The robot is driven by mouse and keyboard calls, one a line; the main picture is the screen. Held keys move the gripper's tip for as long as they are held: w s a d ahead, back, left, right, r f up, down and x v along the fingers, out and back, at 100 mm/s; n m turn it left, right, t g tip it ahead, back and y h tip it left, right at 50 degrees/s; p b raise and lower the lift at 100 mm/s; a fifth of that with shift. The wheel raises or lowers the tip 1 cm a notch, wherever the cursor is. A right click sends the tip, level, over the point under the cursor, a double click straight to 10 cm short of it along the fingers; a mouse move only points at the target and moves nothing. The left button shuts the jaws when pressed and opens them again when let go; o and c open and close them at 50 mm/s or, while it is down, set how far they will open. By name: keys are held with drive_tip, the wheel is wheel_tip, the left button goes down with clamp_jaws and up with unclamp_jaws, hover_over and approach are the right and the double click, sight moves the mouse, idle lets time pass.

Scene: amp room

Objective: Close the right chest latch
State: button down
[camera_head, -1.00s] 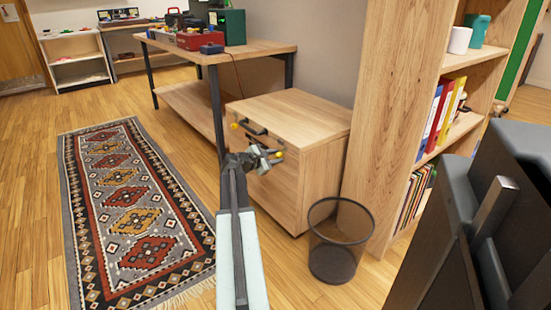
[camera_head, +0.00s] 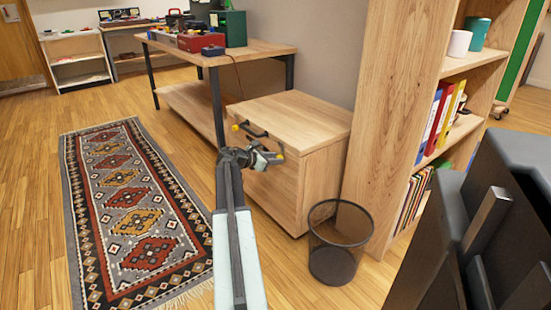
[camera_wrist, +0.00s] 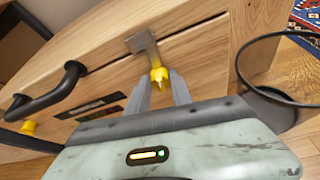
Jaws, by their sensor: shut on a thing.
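The wooden chest (camera_head: 292,118) stands beside the bookshelf with its lid down; it also shows in the wrist view (camera_wrist: 205,58). Its right latch is a grey metal strap (camera_wrist: 142,42) with a yellow tip (camera_wrist: 158,76), crossing the lid seam. My gripper (camera_wrist: 160,86) is shut on this latch, with a finger on each side of the yellow tip. In the head view my gripper (camera_head: 270,157) is at the chest's front. The left latch's yellow knob (camera_head: 235,127) is apart from it, also at left in the wrist view (camera_wrist: 29,127).
A black handle (camera_wrist: 50,95) sits on the chest between the latches. A mesh wastebasket (camera_head: 336,245) stands close to my arm's right. A wooden bookshelf (camera_head: 383,130) is beside the chest. A workbench (camera_head: 225,51) stands behind; a patterned rug (camera_head: 135,210) lies left.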

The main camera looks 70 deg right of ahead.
drive_tip(key=shift+n+g+y, duration=0.4)
drive_tip(key=shift+n, duration=0.3)
drive_tip(key=c, duration=1.1)
unclamp_jaws()
drive_tip(key=shift+c, duration=0.2)
drive_tip(key=p+v, duration=0.3)
drive_tip(key=v, duration=0.4)
drive_tip(key=shift+w+a, duration=0.2)
drive_tip(key=shift+a, duration=0.1)
